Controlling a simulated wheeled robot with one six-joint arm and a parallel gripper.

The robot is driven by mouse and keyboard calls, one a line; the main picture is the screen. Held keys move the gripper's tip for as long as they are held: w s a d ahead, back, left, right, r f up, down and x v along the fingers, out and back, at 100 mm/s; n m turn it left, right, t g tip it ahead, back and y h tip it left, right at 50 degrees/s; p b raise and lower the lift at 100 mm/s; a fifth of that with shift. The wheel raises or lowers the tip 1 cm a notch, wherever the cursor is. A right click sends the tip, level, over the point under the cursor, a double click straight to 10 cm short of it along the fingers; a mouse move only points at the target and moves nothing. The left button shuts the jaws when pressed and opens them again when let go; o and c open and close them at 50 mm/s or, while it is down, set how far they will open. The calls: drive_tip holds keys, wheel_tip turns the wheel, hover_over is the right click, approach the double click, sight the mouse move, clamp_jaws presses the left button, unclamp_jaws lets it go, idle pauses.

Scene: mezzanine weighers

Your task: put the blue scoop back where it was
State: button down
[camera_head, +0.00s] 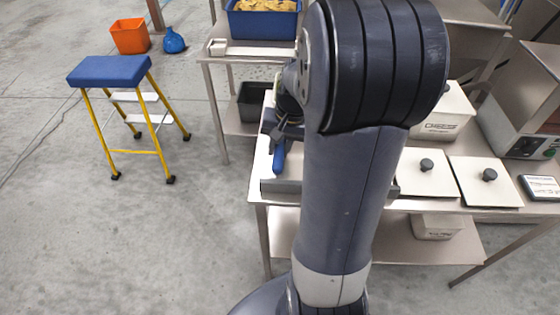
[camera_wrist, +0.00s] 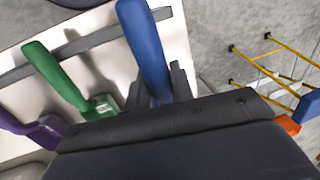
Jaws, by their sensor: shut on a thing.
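The blue scoop (camera_head: 279,158) is at the left end of the pale table, below my arm. In the wrist view its blue handle (camera_wrist: 143,45) rises past a dark grey bar (camera_wrist: 95,45). My gripper (camera_wrist: 160,88) is shut on the blue scoop at the lower part of its handle. The scoop's bowl is hidden behind the gripper body. I cannot tell whether the scoop touches the bar. In the head view my arm hides most of the gripper.
A green-handled tool (camera_wrist: 58,75) and a purple one (camera_wrist: 30,132) stand beside the blue handle. White lidded bins (camera_head: 420,180) are to the right. A blue-topped stool (camera_head: 108,70) and an orange bin (camera_head: 130,36) stand on open floor at left.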

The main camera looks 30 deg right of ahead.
drive_tip(key=shift+s+d+x, duration=0.1)
drive_tip(key=shift+d+x, duration=0.05)
drive_tip(key=shift+x, duration=0.85)
drive_tip(key=shift+s+d+x, duration=0.15)
drive_tip(key=shift+d+x, duration=0.05)
drive_tip(key=shift+x, duration=0.8)
drive_tip(key=shift+s+d+x, duration=0.1)
drive_tip(key=shift+d+x, duration=0.05)
drive_tip(key=shift+x, duration=0.85)
drive_tip(key=shift+f, duration=0.1)
drive_tip(key=shift+f+b, duration=0.15)
drive_tip(key=shift+b, duration=0.15)
drive_tip(key=c, duration=1.2)
unclamp_jaws()
drive_tip(key=shift+c, duration=0.2)
drive_tip(key=p+v, duration=0.1)
drive_tip(key=v, duration=1.1)
